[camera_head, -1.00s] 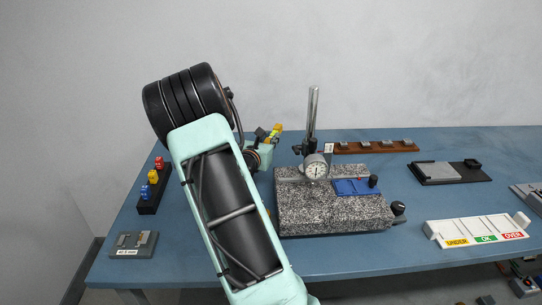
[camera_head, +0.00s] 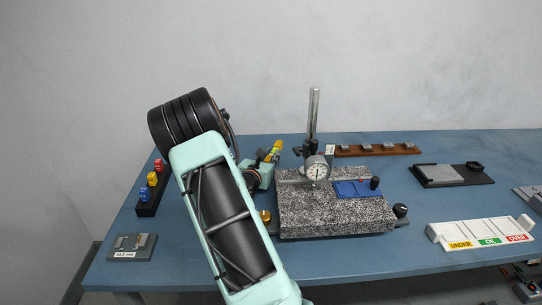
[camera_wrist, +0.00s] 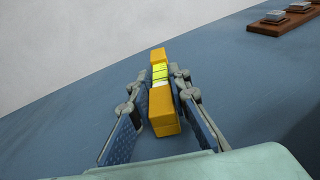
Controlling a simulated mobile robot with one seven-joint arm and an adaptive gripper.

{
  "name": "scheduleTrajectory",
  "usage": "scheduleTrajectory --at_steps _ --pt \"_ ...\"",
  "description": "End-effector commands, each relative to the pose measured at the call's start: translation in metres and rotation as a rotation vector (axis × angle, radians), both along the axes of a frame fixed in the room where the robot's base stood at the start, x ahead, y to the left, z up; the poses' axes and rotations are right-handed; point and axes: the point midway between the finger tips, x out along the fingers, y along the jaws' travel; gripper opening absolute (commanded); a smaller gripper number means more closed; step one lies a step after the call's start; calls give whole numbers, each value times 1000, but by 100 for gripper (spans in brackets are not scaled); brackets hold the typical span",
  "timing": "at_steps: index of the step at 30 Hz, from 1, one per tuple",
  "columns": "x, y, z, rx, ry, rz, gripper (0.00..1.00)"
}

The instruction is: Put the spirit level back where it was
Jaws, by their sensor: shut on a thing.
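The spirit level is a yellow bar with a bright yellow-green vial. In the wrist view the spirit level (camera_wrist: 161,92) lies lengthwise between the two blue-padded fingers of my gripper (camera_wrist: 165,110), which is shut on it. In the head view the yellow level (camera_head: 275,149) shows at the end of my gripper (camera_head: 266,158), left of the granite plate, over the back part of the blue table. My arm hides part of the table's left side. I cannot tell whether the level touches the table.
The granite plate (camera_head: 335,212) carries a dial gauge (camera_head: 315,168) on a post and a blue block (camera_head: 358,188). A brown rack (camera_head: 375,149) stands at the back. A black holder (camera_head: 148,199) with coloured pieces and a grey block (camera_head: 132,246) are at left.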

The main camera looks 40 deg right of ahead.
Motion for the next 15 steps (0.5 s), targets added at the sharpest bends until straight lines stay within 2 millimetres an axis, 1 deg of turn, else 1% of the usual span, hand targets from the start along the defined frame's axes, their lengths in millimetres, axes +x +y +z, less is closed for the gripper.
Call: scheduleTrajectory --at_steps 3,6,7,9,11,15 --pt "0 0 -5 -1 -1 0 0" --pt "0 0 -4 1 1 0 0" --pt "0 0 -6 2 3 0 19" --pt "-1 0 -6 3 3 0 27" --pt "-1 0 -7 3 5 0 33" --pt "-1 1 -8 4 6 -1 34"
